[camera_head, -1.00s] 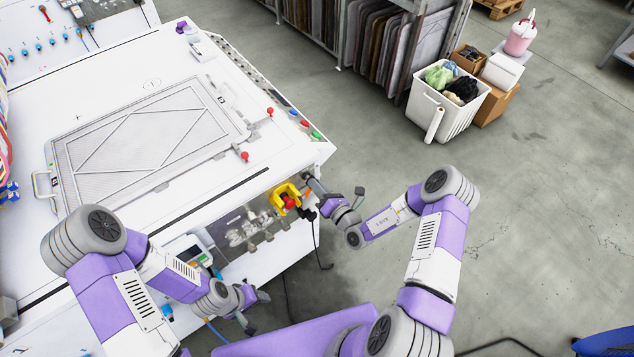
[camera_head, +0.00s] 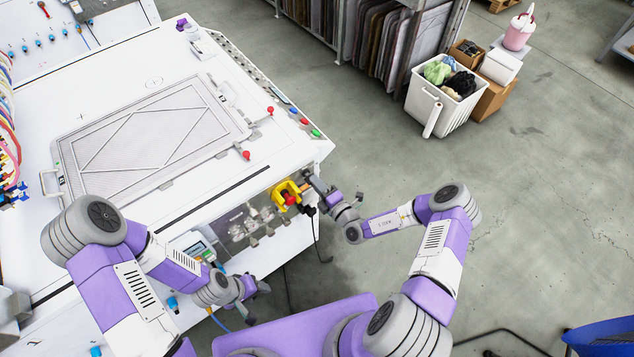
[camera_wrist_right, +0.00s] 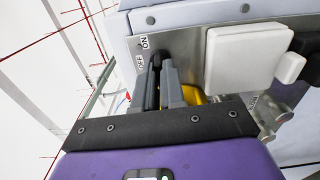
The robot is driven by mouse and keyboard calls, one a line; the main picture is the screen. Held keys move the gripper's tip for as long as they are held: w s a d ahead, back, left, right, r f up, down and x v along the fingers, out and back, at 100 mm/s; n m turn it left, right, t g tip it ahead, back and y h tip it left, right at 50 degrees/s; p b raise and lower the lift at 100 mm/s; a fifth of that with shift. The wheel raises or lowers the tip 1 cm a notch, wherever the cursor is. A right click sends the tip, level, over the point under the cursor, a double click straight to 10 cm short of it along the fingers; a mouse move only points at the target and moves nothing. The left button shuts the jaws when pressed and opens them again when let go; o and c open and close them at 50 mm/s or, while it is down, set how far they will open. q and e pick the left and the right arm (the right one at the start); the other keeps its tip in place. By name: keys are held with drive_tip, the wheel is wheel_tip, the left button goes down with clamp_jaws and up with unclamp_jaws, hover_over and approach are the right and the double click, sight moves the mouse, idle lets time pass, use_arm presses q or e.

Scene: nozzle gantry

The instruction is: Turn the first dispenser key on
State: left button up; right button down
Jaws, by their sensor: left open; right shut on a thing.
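In the right wrist view a metal plate on the machine's side carries ON and OFF labels (camera_wrist_right: 140,52). My right gripper (camera_wrist_right: 167,85) is shut on a small dark key (camera_wrist_right: 156,66) at this plate. The fingers hide most of the key, so I cannot tell its exact angle. In the head view my right gripper (camera_head: 312,184) is at the machine's front corner, beside the yellow and red emergency stop (camera_head: 290,198). My left gripper (camera_head: 255,299) is open and empty, low in front of the machine's front face.
The white machine top (camera_head: 215,190) has a framed screen (camera_head: 150,135) and small red knobs. A white box-shaped fitting (camera_wrist_right: 243,55) is right of my right fingers. A white bin (camera_head: 440,105) stands on the floor further back.

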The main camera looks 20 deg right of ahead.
drive_tip(key=shift+m, duration=0.3)
drive_tip(key=c, duration=1.2)
unclamp_jaws()
drive_tip(key=p+v, duration=0.1)
drive_tip(key=v, duration=0.6)
drive_tip(key=shift+s, duration=0.3)
